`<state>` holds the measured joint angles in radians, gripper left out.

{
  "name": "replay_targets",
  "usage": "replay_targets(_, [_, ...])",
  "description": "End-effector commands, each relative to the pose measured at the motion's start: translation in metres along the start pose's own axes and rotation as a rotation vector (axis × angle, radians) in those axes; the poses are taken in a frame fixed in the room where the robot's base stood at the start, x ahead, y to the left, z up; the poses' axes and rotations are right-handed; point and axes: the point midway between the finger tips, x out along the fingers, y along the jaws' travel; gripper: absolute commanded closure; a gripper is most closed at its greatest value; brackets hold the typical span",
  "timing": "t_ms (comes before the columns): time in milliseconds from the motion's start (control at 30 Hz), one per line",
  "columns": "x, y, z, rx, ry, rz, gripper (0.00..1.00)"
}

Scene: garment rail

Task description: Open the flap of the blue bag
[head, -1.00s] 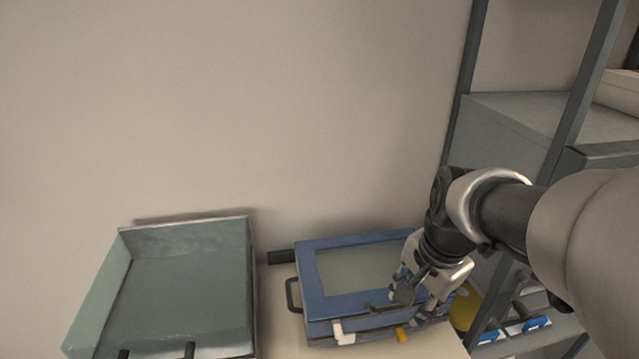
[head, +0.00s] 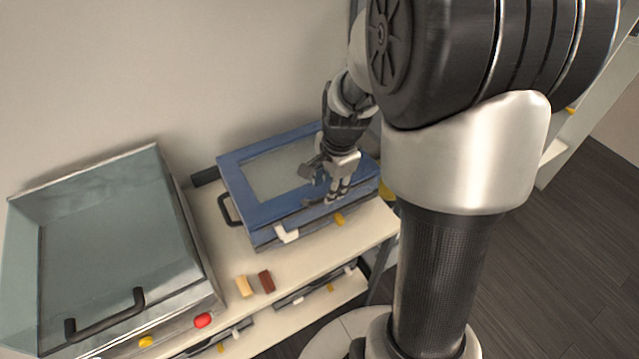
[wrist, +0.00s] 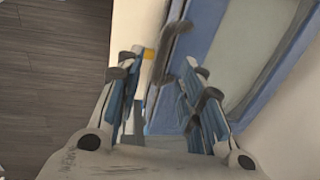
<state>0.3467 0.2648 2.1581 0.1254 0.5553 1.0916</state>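The blue bag (head: 232,168) looks like a boxy blue case with a pale panel in its top. It lies on a cream table, its top flat and closed, with a dark handle on its left side and white and yellow pieces along its front. My gripper (head: 334,192) is over its front right part. In the wrist view my gripper (wrist: 160,105) has its two blue-padded fingers apart, with a grey hooked piece (wrist: 178,45) just beyond and between them. The blue bag (wrist: 203,30) fills the right there. Contact with the bag cannot be told.
A yellow block (head: 244,286), a brown block (head: 266,281) and a red piece (head: 203,320) lie in front. A lower shelf is beneath the table (head: 320,262). Dark floor is at right.

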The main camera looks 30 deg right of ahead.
Motion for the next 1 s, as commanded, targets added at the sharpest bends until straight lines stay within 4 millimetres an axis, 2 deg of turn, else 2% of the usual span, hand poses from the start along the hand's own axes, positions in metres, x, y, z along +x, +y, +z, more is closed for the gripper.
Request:
replay_targets(33, [0.013, 0.001, 0.001, 0.000, -0.002, 0.004, 0.65])
replay_targets(100, [0.023, 0.001, 0.001, 0.000, -0.001, 0.003, 0.65])
replay_targets(300, [0.042, 0.000, 0.001, 0.000, -0.001, 0.001, 0.65])
replay_targets(667, [0.045, -0.001, 0.000, 0.000, 0.000, -0.001, 0.66])
replay_targets(1000, [0.045, 0.000, 0.000, 0.000, 0.000, -0.001, 0.89])
